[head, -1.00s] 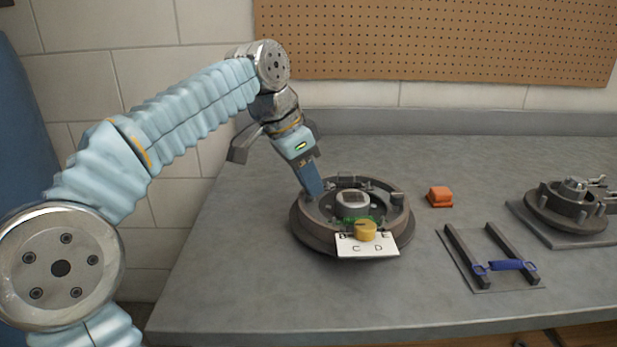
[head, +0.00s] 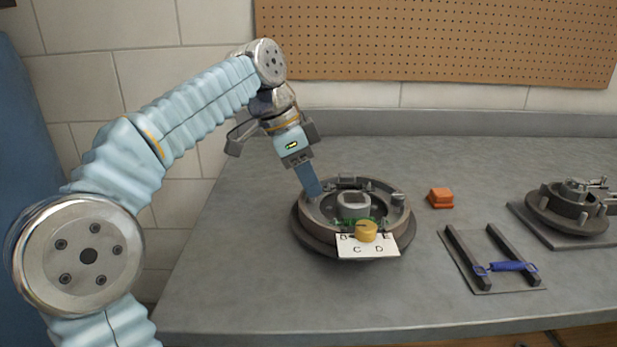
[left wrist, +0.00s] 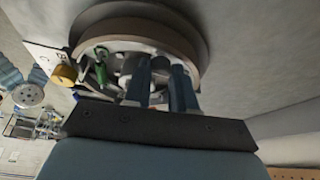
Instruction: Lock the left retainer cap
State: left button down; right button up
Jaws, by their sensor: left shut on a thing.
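A round dark metal ring assembly (head: 307,233) stands on the bench, with a pale block (head: 352,204) at its centre. My left gripper (head: 313,191) reaches down onto the left side of its rim. In the left wrist view its two blue fingers (left wrist: 160,75) are shut on the left retainer cap (left wrist: 160,63), mostly hidden between them. In the head view the fingers cover that cap, so its lock state cannot be told. A similar grey cap (head: 398,199) stands on the right of the rim. My right gripper is not in view.
A yellow knob (head: 366,230) and a white lettered card (head: 367,248) sit at the ring's front, a green part (left wrist: 101,70) behind. An orange block (head: 440,197), a rack with a blue handle (head: 507,266) and another round fixture (head: 566,212) stand right. The bench front is clear.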

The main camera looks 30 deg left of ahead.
pick_arm(q)
jog(key=c, duration=0.9)
grip_release()
jog(key=shift+r, duration=0.1)
jog(key=v, duration=0.7)
jog(key=shift+s+a+r, duration=0.1)
jog(key=shift+a+r, duration=0.05)
